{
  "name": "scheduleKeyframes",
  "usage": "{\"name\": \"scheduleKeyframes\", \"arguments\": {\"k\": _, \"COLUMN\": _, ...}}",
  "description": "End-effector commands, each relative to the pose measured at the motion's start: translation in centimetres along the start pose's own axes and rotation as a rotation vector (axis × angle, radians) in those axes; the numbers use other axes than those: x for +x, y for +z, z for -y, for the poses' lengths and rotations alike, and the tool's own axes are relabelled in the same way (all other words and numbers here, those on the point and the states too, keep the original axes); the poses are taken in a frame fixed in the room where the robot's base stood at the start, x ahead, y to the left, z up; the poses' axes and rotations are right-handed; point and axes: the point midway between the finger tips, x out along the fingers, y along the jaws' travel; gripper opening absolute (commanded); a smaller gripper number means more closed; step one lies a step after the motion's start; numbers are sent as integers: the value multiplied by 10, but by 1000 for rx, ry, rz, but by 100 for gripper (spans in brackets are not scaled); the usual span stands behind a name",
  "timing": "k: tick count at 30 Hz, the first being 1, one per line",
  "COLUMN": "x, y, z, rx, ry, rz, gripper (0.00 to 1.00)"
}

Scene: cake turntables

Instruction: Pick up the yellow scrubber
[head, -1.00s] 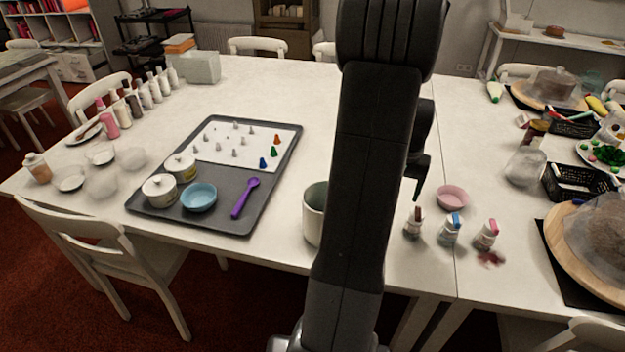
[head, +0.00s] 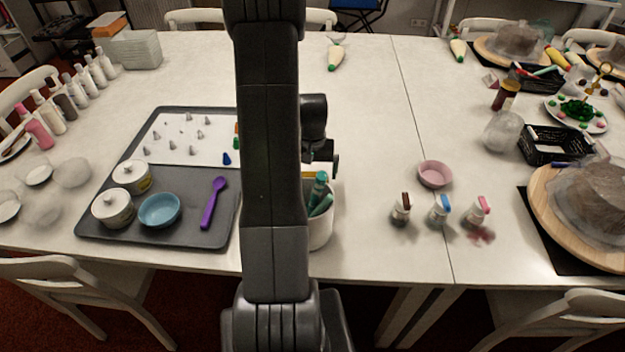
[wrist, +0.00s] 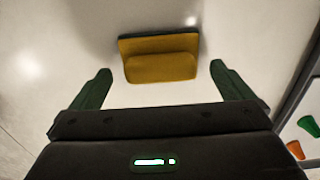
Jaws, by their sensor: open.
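The yellow scrubber (wrist: 160,66) is a mustard-yellow block with a dark edge along its far side. It lies on the white table in the wrist view, near the top middle. My gripper (wrist: 160,72) is open, its two dark green fingers spread on either side of the scrubber's near part in the picture. Nothing is held, and I see no contact. In the head view my gripper (head: 328,160) shows partly beside my arm, above the table behind the white cup. I cannot make out the scrubber for certain there; my arm covers part of the table.
A white cup (head: 320,230) with turquoise-handled tools stands close to my arm. A dark tray (head: 195,230) with bowls and a purple spoon lies left. A pink bowl (head: 434,175) and small bottles (head: 439,212) stand right. The table's back middle is mostly clear.

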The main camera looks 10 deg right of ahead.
Motion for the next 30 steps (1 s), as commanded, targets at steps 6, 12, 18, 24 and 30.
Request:
{"name": "scheduleKeyframes", "arguments": {"k": 6, "x": 23, "y": 0, "z": 0, "rx": 0, "ry": 0, "rz": 1, "gripper": 100}}
{"name": "scheduleKeyframes", "arguments": {"k": 12, "x": 26, "y": 0, "z": 0, "rx": 0, "ry": 0, "rz": 0, "gripper": 100}}
{"name": "scheduleKeyframes", "arguments": {"k": 18, "x": 26, "y": 0, "z": 0, "rx": 0, "ry": 0, "rz": 0, "gripper": 76}}
{"name": "scheduleKeyframes", "arguments": {"k": 24, "x": 25, "y": 0, "z": 0, "rx": 0, "ry": 0, "rz": -1, "gripper": 63}}
{"name": "scheduleKeyframes", "arguments": {"k": 30, "x": 20, "y": -1, "z": 0, "rx": 0, "ry": 0, "rz": -2, "gripper": 63}}
